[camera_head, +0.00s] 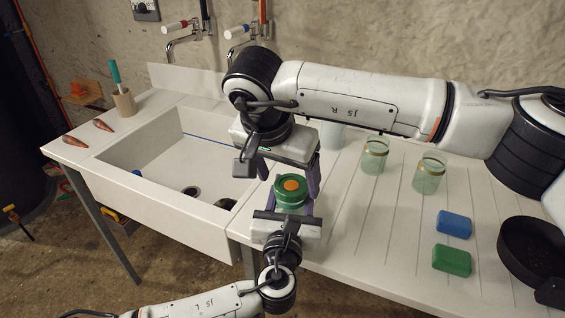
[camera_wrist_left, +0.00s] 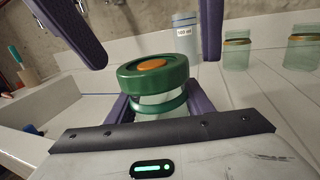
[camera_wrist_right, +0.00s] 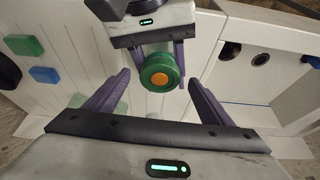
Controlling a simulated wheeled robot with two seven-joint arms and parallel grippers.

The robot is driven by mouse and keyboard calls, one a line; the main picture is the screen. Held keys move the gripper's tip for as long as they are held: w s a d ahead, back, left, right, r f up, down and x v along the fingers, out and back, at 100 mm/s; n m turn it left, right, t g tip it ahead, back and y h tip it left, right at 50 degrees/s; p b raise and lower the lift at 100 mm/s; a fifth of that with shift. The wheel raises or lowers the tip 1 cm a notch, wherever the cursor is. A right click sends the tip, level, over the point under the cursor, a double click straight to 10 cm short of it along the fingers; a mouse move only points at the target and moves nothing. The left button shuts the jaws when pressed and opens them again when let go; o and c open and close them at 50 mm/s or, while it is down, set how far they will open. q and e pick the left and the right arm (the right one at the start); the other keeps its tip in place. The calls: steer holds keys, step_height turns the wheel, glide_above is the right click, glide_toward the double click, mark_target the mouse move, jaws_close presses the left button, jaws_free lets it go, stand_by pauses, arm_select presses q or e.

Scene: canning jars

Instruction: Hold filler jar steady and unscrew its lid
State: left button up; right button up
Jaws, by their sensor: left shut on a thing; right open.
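The filler jar (camera_wrist_left: 160,103) is clear glass with a green lid (camera_head: 291,187) that has an orange disc on top. It stands upright on the white counter just right of the sink. My left gripper (camera_head: 288,207) is shut on the jar's body below the lid, its purple fingers on either side in the left wrist view (camera_wrist_left: 160,105). My right gripper (camera_head: 288,178) comes from above and behind. It is open, and its fingers (camera_wrist_right: 160,88) are apart and clear of the lid, which lies beyond and between them in the right wrist view.
Two open glass jars with gold rims (camera_head: 374,158) (camera_head: 430,174) stand on the drainboard to the right. A blue block (camera_head: 453,224), a green block (camera_head: 451,261) and a dark pan (camera_head: 530,250) lie further right. A measuring cup (camera_wrist_left: 185,38) stands behind. The sink (camera_head: 165,200) is left.

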steer(key=shift+x, duration=0.75)
steer(key=c, duration=1.3)
steer(key=shift+o, duration=0.2)
steer(key=n, duration=0.2)
steer(key=n+y, duration=0.1)
steer(key=n, duration=0.1)
steer(key=shift+d+y, duration=0.3)
steer(key=shift+d, duration=0.05)
steer(key=shift+a, duration=0.1)
steer(key=shift+r, duration=0.15)
steer(key=shift+r, duration=1.15)
